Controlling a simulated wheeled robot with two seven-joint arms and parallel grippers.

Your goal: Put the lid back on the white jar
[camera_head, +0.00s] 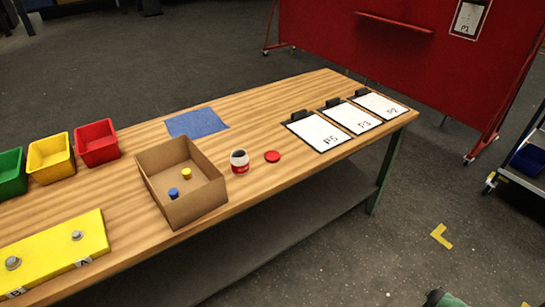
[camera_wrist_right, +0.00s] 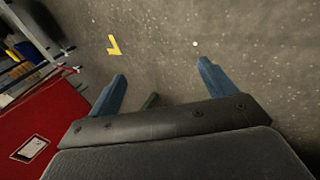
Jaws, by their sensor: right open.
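The white jar (camera_head: 239,157) stands upright on the wooden table, right of the cardboard box. It has a red band low on its side, and its top looks open and dark. A round red lid (camera_head: 272,156) lies flat on the table just right of the jar, apart from it. My right gripper (camera_wrist_right: 160,88) shows in the right wrist view with its two blue fingers wide apart. Nothing is between them, and the floor lies beyond. The jar and lid are not in the wrist view. My left gripper is not in view.
The cardboard box (camera_head: 151,185) holds a blue and a yellow piece. Green, yellow and red bins (camera_head: 97,143) stand at the left, behind a yellow block (camera_head: 54,254). A blue mat (camera_head: 197,122) lies behind the box. Clipboards (camera_head: 316,133) lie right of the lid, near the table's right end.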

